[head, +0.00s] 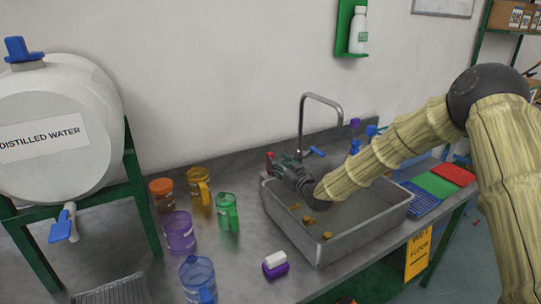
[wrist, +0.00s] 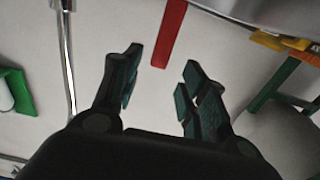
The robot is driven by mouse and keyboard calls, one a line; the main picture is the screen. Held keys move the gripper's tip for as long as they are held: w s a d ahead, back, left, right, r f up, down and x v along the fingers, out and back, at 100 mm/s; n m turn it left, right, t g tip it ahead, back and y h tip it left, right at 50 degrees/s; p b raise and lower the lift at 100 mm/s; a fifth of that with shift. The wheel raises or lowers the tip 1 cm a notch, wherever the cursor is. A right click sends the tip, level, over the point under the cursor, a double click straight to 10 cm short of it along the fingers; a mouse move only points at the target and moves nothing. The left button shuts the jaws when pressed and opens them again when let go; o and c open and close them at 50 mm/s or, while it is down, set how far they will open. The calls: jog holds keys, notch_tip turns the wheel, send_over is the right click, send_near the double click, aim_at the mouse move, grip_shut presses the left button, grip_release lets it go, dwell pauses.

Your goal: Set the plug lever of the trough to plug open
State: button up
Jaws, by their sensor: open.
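The trough (head: 365,230) is a grey metal basin set in the bench in the head view, with several small yellow-brown pieces inside. A red lever (head: 269,155) shows at its back left corner, just beyond my fingertips. In the wrist view the red lever (wrist: 169,35) is a flat bar ahead of the gap between my fingers. My gripper (head: 281,163) reaches over the trough's back left corner. It is open and empty, and its two dark green fingertips (wrist: 160,72) stand apart. I cannot tell whether a finger touches the lever; its base is hidden.
A curved metal faucet (head: 320,97) stands behind the trough. Cups, including a green mug (head: 227,212) and a purple beaker (head: 180,233), stand left of it. A white bottle with purple (head: 275,264) sits near the front wall. Coloured trays (head: 437,185) lie to the right.

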aim_at(270, 155)
jog(key=shift+p+x, duration=0.7)
jog(key=shift+x, duration=2.8)
jog(key=shift+c, duration=0.4)
grip_shut()
